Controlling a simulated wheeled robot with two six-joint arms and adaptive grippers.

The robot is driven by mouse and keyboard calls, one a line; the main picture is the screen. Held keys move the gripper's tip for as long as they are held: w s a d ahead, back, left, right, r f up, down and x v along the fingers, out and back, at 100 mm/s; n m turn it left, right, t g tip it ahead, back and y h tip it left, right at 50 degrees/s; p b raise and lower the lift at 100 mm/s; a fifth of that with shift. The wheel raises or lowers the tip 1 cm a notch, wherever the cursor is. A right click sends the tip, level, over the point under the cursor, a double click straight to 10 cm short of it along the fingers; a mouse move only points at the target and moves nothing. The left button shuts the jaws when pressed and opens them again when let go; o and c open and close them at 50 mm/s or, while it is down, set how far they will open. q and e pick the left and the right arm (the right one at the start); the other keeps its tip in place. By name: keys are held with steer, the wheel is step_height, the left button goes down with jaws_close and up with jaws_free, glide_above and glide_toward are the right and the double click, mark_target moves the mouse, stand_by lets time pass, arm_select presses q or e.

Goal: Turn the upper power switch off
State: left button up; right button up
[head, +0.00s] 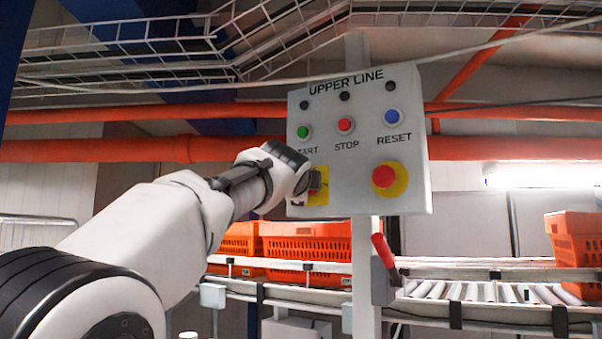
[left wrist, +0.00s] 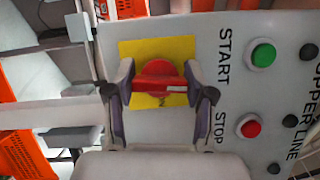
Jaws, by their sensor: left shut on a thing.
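The upper power switch is a red rotary knob (left wrist: 158,76) on a yellow square plate (left wrist: 130,48), at the lower left of the grey UPPER LINE panel (head: 360,170). In the head view the plate's edge (head: 323,196) shows, with the knob mostly hidden by my gripper. My left gripper (head: 315,182) is at the knob. In the left wrist view its fingers (left wrist: 159,88) are shut on the knob, one on each side. The knob's bar lies across that picture, with a white mark near its right end. My right gripper is not in view.
The panel also carries green START (head: 304,132), red STOP (head: 346,125) and blue RESET (head: 391,117) buttons, and a red mushroom button (head: 384,176) on a yellow disc. A red-handled lever (head: 383,250) is below. Orange totes (head: 305,240) stand on the conveyor behind.

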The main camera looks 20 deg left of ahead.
arm_select(q)
steer(key=shift+n+g+p, duration=0.3)
steer(key=shift+n+p, duration=0.3)
steer(key=shift+n, duration=0.1)
steer(key=o, duration=1.2)
steer(key=shift+c, duration=0.2)
steer(key=shift+w+d, duration=0.1)
steer(key=shift+w, duration=0.05)
